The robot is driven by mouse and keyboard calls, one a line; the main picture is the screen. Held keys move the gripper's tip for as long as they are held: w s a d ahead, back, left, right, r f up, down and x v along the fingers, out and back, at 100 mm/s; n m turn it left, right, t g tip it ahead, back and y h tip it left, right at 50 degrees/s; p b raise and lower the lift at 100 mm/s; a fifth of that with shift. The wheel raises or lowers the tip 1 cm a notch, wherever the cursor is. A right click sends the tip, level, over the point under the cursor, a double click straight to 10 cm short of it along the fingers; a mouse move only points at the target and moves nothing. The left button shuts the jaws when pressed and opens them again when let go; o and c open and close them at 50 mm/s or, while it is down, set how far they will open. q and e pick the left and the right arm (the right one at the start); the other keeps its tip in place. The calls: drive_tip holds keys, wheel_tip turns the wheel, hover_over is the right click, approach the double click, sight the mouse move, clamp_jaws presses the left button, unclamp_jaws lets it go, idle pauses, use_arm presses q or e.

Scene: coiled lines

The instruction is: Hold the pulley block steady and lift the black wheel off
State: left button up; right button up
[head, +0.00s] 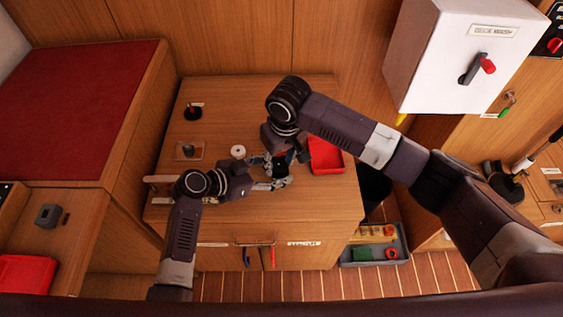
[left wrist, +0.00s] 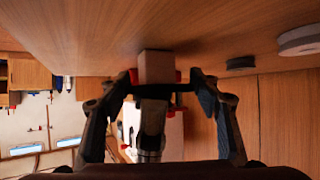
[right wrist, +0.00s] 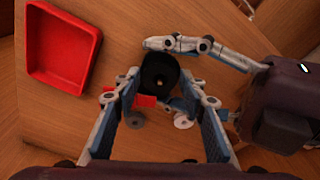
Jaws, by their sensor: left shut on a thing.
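The black wheel (right wrist: 160,74) shows as a dark disc with a small central pin in the right wrist view. The pulley block (left wrist: 157,66) appears as a plain small block between my left fingertips in the left wrist view. My left gripper (left wrist: 157,78) is shut on it; it reaches in from the left in the head view (head: 279,174). My right gripper (right wrist: 160,82) comes from above, its fingers spread on either side of the wheel; I cannot tell whether they touch it. In the head view my right gripper (head: 279,163) largely hides the block and wheel.
A red tray (head: 326,168) lies right of the grippers. A white spool (head: 238,151), a metal plate (head: 188,150) and a black post (head: 193,112) stand left on the wooden worktop (head: 250,95). A white box (head: 455,60) hangs at upper right.

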sight(279, 165)
drive_tip(key=c, duration=0.7)
drive_tip(key=shift+c, duration=0.2)
drive_tip(key=shift+r, duration=2.25)
use_arm(q)
drive_tip(key=o, duration=0.9)
drive_tip(key=shift+o, duration=0.2)
drive_tip(key=shift+a, duration=0.1)
